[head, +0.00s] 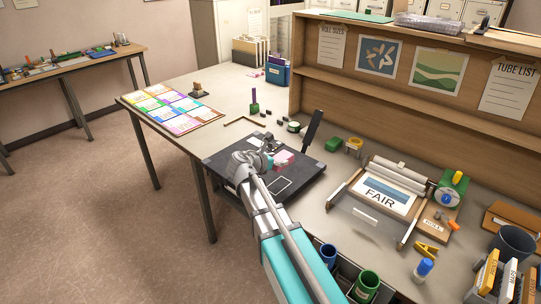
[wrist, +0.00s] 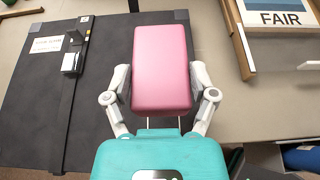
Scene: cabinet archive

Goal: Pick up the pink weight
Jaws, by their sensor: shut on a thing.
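The pink weight (wrist: 160,68) is a rounded pink block in the middle of the wrist view. My gripper (wrist: 160,82) is shut on it, with one grey finger against each long side. In the head view, my gripper (head: 270,150) is over the dark board (head: 226,161) on the table, and the pink weight (head: 284,157) shows just past it, partly hidden. I cannot tell whether the weight rests on the board or is a little above it.
A black upright lever (head: 313,129) stands at the board's far right edge. A metal clip on a dark bar (wrist: 72,58) lies left of the weight. A framed FAIR print (head: 385,196) and roller are to the right. Bare tabletop (head: 217,95) lies behind the board.

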